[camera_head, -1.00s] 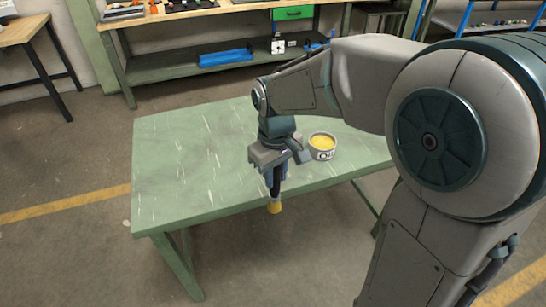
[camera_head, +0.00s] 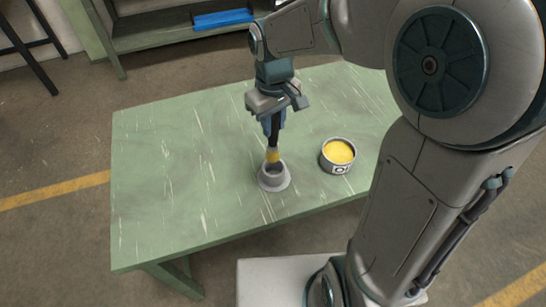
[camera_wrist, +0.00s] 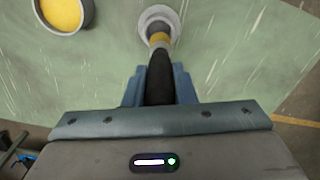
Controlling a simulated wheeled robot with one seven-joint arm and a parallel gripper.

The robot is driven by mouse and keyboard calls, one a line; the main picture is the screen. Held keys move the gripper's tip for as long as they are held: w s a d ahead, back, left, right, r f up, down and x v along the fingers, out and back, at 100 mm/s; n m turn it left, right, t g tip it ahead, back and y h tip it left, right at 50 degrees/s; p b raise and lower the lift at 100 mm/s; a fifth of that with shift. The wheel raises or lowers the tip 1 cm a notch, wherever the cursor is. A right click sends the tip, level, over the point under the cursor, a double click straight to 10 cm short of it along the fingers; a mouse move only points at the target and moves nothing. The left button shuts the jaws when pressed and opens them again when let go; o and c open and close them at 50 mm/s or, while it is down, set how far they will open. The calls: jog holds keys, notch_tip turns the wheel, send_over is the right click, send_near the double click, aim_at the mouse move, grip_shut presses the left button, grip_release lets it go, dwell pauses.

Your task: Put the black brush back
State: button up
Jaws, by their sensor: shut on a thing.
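My gripper (camera_head: 272,122) is shut on the black brush (camera_head: 275,136), which also shows in the wrist view (camera_wrist: 160,77). The brush hangs upright, its yellow bristle end (camera_head: 272,156) pointing down. A grey round holder with a wide flange (camera_head: 273,182) stands on the green table below my gripper; it also shows in the wrist view (camera_wrist: 148,14). The bristle end is right at the holder's mouth. I cannot tell whether the tip is just above the rim or slightly inside it.
The left part of the green table (camera_head: 160,180) is clear. A blue tray (camera_head: 222,18) lies on a shelf at the back.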

aim_at(274, 149)
notch_tip(274, 149, down, 10)
jog(key=shift+d+r, duration=0.1)
dwell(0.4)
jog(key=o, duration=1)
notch_tip(274, 149, up, 11)
jog(key=shift+w, duration=0.1)
jog(key=s+d+r+m+t, duration=0.2)
jog(key=s+d+m, duration=0.4)
jog(key=s+d, duration=0.6)
jog(key=shift+s+r+m+t, duration=0.35)
jog(key=shift+s+m+t, duration=0.05)
jog(key=shift+t, duration=0.1)
